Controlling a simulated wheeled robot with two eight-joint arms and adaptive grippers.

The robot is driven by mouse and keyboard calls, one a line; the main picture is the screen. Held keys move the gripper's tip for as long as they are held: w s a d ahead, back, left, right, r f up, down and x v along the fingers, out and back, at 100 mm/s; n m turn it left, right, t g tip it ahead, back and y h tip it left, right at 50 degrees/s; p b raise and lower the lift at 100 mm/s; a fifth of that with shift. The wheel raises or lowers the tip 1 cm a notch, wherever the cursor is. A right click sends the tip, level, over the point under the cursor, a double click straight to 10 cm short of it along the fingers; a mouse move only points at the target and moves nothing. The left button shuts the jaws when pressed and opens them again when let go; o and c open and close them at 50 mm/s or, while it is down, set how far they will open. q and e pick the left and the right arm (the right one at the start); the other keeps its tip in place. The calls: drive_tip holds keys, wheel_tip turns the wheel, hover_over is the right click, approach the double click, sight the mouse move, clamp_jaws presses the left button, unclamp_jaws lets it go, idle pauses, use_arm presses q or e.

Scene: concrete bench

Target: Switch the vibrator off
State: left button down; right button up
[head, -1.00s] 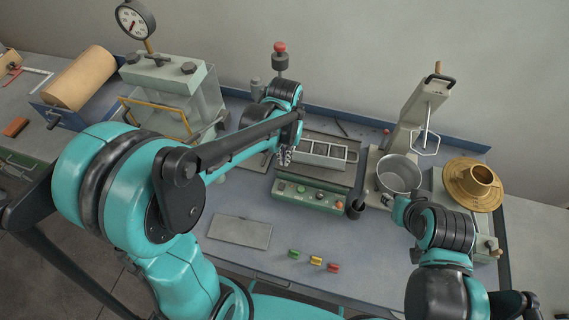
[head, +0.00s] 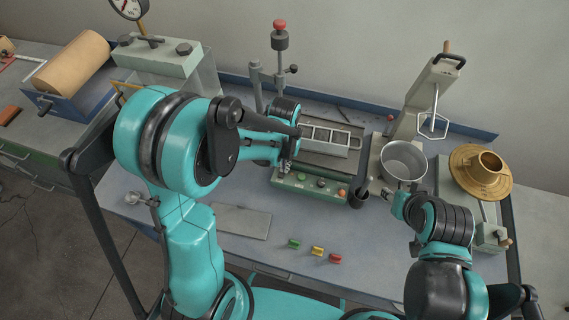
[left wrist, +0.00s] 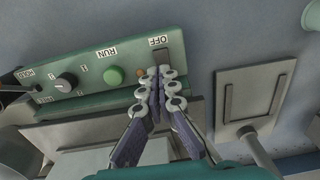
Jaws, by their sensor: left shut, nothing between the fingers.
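The vibrator is a green control box (head: 313,189) with a grey metal mould (head: 325,140) on its plate, in the middle of the bench.
A metal bowl (head: 404,160) stands right of the vibrator, near my right arm. A brass round piece (head: 480,172) is farther right. Green, yellow and red small blocks (head: 317,251) lie in front. A flat grey plate (head: 240,221) lies front left.

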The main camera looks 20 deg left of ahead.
use_arm(q)
drive_tip(key=shift+w+f+b, duration=0.1)
drive_tip(key=shift+f+b, duration=0.3)
drive_tip(key=shift+r, duration=0.1)
drive_tip(key=shift+s+r, duration=0.3)
drive_tip(key=shift+s, duration=0.5)
drive_tip(key=shift+r+p, duration=0.1)
drive_tip(key=shift+p, duration=0.25)
